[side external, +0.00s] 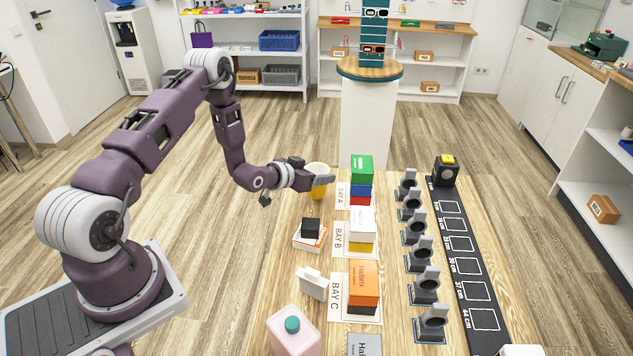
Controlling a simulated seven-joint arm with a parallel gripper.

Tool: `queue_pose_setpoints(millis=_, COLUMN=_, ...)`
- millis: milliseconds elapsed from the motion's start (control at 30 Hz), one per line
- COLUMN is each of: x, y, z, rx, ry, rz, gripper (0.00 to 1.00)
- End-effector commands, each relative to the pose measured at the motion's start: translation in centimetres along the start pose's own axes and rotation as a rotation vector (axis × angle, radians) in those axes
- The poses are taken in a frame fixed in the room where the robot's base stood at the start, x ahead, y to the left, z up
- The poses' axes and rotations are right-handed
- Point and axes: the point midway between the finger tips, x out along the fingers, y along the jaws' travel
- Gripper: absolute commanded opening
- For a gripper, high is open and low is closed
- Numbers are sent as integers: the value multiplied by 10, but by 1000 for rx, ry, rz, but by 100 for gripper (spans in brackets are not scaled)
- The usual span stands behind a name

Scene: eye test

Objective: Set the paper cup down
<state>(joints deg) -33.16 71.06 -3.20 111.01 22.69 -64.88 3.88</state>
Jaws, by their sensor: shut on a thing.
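The paper cup (317,168) is pale at the top and yellow lower down. It is at the far left part of the wooden table, left of the BAY A stack. My gripper (318,181) reaches in from the left and is shut on the cup around its middle. The cup looks upright. My gripper hides part of its side, and I cannot tell whether its base touches the table.
Stacked boxes stand on BAY A (340,197), BAY B (339,239) and BAY C (335,296) cards. Grey holders (413,230) line the right. Bare wood shows left of the boxes.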

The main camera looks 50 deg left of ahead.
Motion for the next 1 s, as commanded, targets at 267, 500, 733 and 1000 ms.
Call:
queue_pose_setpoints(millis=267, x=9, y=0, z=18, rx=1, ry=1, rz=0, gripper=27)
queue_pose_setpoints(millis=500, x=10, y=0, z=21, rx=0, ry=1, rz=0, gripper=68)
queue_pose_setpoints(millis=733, x=10, y=0, z=20, rx=0, ry=1, rz=0, gripper=86)
queue_pose_setpoints(millis=1000, x=2, y=0, z=18, rx=-1, ry=-1, rz=0, gripper=86)
